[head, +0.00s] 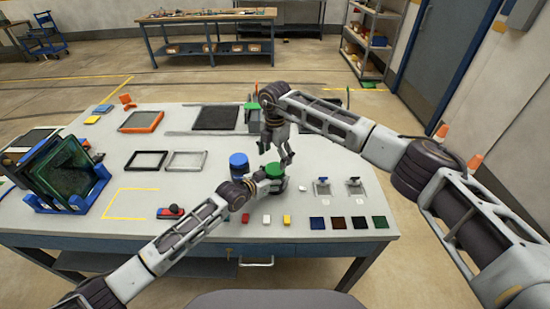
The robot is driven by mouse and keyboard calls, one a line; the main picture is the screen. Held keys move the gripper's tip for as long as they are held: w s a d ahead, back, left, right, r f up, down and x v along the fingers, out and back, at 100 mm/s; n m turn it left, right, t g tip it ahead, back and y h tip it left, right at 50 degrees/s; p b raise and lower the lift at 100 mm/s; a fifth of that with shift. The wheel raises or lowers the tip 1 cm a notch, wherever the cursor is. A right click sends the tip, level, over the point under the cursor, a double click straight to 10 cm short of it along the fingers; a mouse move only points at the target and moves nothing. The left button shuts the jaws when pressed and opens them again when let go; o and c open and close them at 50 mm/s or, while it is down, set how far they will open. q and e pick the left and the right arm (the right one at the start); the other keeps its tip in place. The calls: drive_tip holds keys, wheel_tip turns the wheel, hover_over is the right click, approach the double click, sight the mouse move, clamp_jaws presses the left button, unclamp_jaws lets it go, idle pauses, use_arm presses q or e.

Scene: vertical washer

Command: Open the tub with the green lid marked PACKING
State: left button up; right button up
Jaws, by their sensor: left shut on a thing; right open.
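A tub with a green lid (274,168) stands on the table near its middle. Any marking on the lid is too small to read. My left gripper (273,184) reaches in from the left and is shut on the body of this tub, hiding much of its side. The lid is on the tub. My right gripper (278,157) points down just above the green lid, open and with nothing between its fingers. I cannot tell whether a fingertip touches the lid.
A tub with a blue lid (238,162) stands close on the left, beside my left gripper. Small white, red and yellow blocks (266,219) and several coloured squares (338,223) lie in front. Two small fixtures (321,186) stand right. A rack of dark panels (68,170) stands far left.

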use_arm(q)
drive_tip(key=o, duration=2.1)
drive_tip(key=shift+c, duration=0.2)
drive_tip(key=shift+s+a, duration=0.1)
drive_tip(key=shift+s, duration=0.05)
drive_tip(key=v, duration=1.1)
drive_tip(key=shift+s+a+r, duration=0.2)
drive_tip(key=shift+s+a, duration=0.05)
